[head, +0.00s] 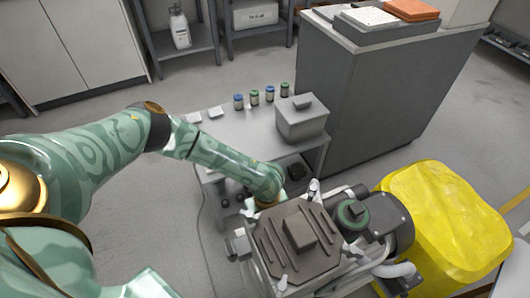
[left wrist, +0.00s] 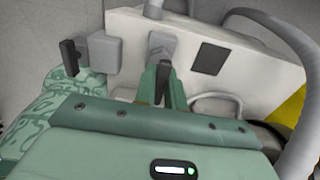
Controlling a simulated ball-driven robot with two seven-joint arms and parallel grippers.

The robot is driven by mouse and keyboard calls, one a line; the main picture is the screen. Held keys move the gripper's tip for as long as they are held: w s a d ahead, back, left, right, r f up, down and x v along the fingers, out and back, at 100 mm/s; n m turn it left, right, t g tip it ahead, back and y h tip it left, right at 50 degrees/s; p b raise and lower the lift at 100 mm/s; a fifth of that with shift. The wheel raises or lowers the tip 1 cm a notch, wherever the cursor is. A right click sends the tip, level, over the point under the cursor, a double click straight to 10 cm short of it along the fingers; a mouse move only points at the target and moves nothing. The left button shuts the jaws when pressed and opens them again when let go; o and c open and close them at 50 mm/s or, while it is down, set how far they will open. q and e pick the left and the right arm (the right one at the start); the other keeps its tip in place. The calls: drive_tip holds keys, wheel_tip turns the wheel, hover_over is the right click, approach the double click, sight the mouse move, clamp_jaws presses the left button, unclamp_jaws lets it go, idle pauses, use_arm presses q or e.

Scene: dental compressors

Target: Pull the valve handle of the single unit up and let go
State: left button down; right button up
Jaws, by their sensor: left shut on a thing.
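The single unit (head: 298,240) is a compressor with a dark ribbed top, at the bottom middle of the head view. Its pale side panel (left wrist: 225,60) fills much of the left wrist view. My left gripper (left wrist: 162,82) is against this panel, its fingers shut at a grey fitting (left wrist: 162,46). The valve handle between the fingers is mostly hidden by them. My right gripper is not in view.
A grey box (left wrist: 104,52) with a black lever (left wrist: 72,56) sticks out left of the fingers. A grey hose (left wrist: 296,130) curves at the right. A table (head: 225,125) with bottles and a grey box stands behind.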

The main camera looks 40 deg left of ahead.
use_arm(q)
drive_tip(key=shift+r, duration=0.15)
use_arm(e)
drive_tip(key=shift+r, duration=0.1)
use_arm(q)
drive_tip(key=c, duration=1.5)
unclamp_jaws()
drive_tip(key=shift+o, duration=0.2)
wheel_tip(320, 180, up, 8)
drive_tip(key=p, duration=0.4)
drive_tip(key=shift+w, duration=0.1)
wheel_tip(320, 180, up, 8)
drive_tip(key=p, duration=0.4)
drive_tip(key=shift+r, duration=0.2)
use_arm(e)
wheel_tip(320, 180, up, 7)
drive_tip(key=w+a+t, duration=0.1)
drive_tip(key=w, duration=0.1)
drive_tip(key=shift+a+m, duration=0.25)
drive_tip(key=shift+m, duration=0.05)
use_arm(q)
drive_tip(key=shift+f, duration=0.1)
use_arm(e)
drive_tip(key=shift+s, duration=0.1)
